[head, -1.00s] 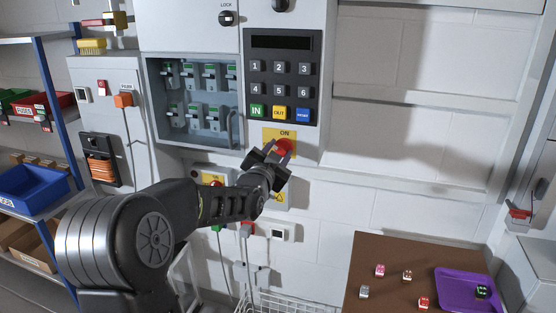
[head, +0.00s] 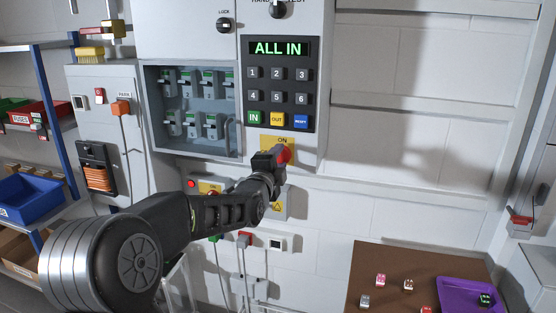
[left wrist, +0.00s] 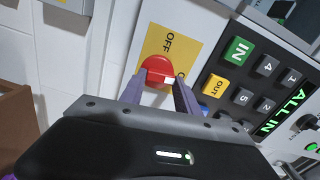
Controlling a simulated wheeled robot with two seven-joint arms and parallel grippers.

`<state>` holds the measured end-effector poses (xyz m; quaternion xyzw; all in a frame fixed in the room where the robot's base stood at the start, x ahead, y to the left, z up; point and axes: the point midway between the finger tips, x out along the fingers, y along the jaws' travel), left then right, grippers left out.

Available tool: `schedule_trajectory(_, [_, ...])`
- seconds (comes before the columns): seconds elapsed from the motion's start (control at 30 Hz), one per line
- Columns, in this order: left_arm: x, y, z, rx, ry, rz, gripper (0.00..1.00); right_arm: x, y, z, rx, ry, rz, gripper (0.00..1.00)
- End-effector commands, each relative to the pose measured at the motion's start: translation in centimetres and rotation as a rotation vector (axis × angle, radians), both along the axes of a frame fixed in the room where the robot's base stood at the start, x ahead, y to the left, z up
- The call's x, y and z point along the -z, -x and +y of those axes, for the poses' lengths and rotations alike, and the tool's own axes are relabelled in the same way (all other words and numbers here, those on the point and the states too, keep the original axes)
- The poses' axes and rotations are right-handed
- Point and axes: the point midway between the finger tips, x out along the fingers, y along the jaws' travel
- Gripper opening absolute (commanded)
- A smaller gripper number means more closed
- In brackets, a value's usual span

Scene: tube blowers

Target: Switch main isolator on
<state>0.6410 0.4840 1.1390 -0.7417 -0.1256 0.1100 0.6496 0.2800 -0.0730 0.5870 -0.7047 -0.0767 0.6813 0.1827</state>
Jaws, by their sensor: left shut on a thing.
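The main isolator is a red rotary knob (head: 285,154) on a yellow plate (head: 277,141) under the keypad panel, with "ON" printed above it. In the left wrist view the red knob (left wrist: 155,70) sits between my two fingertips, with a white mark on it, and "OFF" shows on the yellow plate (left wrist: 166,36). My left gripper (head: 278,157) reaches in from the lower left and is shut on the knob; it also shows in the left wrist view (left wrist: 158,84). The gripper hides part of the knob and plate in the head view. My right gripper is not in view.
The keypad display (head: 280,48) is lit green with "ALL IN". A glass-fronted cabinet (head: 150,110) with several green-topped devices is left of the keypad. A brown table (head: 375,258) with a purple tray (head: 450,286) stands at lower right.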

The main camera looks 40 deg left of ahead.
Motion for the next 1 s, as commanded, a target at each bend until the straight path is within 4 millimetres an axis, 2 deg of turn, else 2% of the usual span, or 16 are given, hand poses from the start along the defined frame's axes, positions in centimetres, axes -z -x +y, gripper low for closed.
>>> schedule_trajectory(0.3, [0.18, -0.01, -0.06, -0.001, -0.122, 0.046, 0.00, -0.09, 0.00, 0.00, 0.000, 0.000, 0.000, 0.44])
schedule_trajectory(0.77, [0.22, -0.01, -0.07, 0.000, -0.141, 0.052, 0.00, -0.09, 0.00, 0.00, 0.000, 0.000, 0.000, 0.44])
schedule_trajectory(0.8, [0.22, -0.01, -0.07, 0.000, -0.141, 0.052, 0.40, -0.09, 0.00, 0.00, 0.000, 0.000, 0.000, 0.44])
schedule_trajectory(1.0, [0.16, -0.01, -0.07, 0.000, -0.140, 0.051, 0.56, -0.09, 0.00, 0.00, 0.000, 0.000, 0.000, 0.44])
